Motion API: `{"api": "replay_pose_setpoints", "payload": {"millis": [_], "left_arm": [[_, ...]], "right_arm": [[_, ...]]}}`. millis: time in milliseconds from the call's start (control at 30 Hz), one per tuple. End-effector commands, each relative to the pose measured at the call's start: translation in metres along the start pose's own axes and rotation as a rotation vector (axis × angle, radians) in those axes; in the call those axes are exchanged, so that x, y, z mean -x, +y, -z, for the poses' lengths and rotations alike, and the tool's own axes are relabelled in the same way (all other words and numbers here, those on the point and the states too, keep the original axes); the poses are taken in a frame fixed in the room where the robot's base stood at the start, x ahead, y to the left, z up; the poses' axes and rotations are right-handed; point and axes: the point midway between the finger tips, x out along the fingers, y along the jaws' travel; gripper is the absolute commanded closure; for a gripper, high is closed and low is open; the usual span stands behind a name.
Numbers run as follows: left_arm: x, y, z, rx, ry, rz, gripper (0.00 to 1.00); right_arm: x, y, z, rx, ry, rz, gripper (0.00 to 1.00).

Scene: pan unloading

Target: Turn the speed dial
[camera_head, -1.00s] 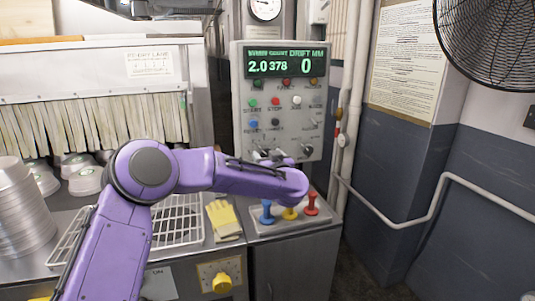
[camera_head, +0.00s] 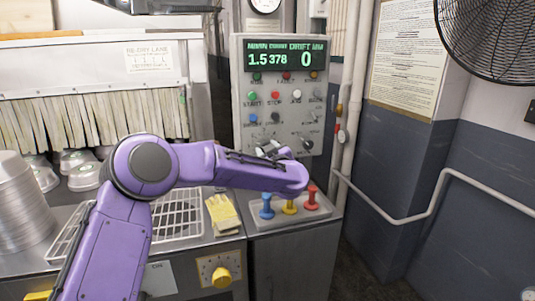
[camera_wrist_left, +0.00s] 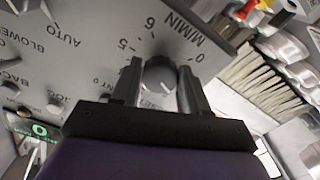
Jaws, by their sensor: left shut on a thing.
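The speed dial (camera_wrist_left: 160,76) is a dark round knob with a pale pointer line, on the grey control panel (camera_head: 240,110). The wrist view shows a scale around it lettered M/MIN. My left gripper (camera_wrist_left: 160,84) has one finger on each side of the dial and is shut on it. In the head view my left gripper (camera_head: 267,150) is at the lower part of the panel, and my purple arm partly hides that area. The green display (camera_head: 285,60) reads 1.5, 378 and 0. My right gripper is not in view.
Yellow gloves (camera_head: 222,215) lie beside a wire rack (camera_head: 180,218). Stacked pans (camera_head: 20,205) stand at the left. A pipe (camera_head: 347,110) runs right of the panel.

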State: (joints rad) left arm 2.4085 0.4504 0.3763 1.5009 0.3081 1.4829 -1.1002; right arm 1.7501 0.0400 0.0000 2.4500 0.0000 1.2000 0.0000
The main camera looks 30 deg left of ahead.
Motion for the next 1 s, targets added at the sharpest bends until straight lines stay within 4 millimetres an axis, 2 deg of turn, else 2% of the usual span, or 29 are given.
{"api": "replay_pose_setpoints", "payload": {"millis": [267, 300, 333, 367, 600, 700, 767, 1000], "left_arm": [[0.0, 0.0, -0.001, 0.008, -0.002, 0.0, 0.86], [0.0, 0.0, -0.001, 0.008, -0.002, 0.0, 0.46], [0.0, 0.0, -0.001, 0.008, -0.002, 0.0, 0.37], [0.0, 0.0, -0.001, 0.008, -0.002, 0.0, 0.32], [0.0, 0.0, -0.001, 0.007, -0.001, 0.0, 0.32], [0.007, 0.0, -0.001, 0.008, 0.0, -0.002, 0.32], [0.016, 0.001, -0.002, 0.007, -0.001, -0.004, 0.32], [0.074, 0.0, -0.003, 0.006, 0.001, -0.005, 0.32]], "right_arm": [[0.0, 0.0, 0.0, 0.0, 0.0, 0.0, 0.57], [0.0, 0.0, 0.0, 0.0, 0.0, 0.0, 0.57], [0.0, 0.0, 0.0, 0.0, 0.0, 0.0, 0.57], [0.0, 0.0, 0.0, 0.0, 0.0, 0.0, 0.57], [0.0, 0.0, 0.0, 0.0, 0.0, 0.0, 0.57], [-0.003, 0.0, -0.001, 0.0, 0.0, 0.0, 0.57], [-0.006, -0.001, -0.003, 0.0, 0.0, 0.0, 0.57], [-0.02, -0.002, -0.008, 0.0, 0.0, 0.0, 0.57]]}}
